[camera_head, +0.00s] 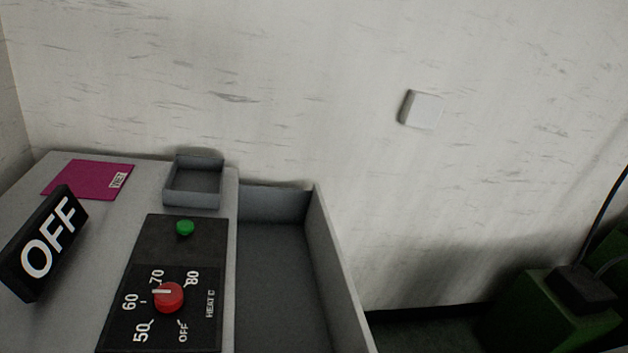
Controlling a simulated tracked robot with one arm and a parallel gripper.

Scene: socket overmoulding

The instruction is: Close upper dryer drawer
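The upper dryer drawer (338,262) is a grey open-topped tray that sticks out to the right of the dryer (112,222). Its inside floor looks empty where I can see it, and its near end runs out of the picture at the bottom. The dryer's top carries a black control panel (143,268) with a red heat knob (169,297) and a green button (185,228). My gripper is not in the picture.
A black OFF sign (45,243), a magenta card (88,180) and a small grey tray (195,182) are on the dryer top. A white wall with a small white box (421,109) stands behind. A green block with a black top (552,310) is at the lower right.

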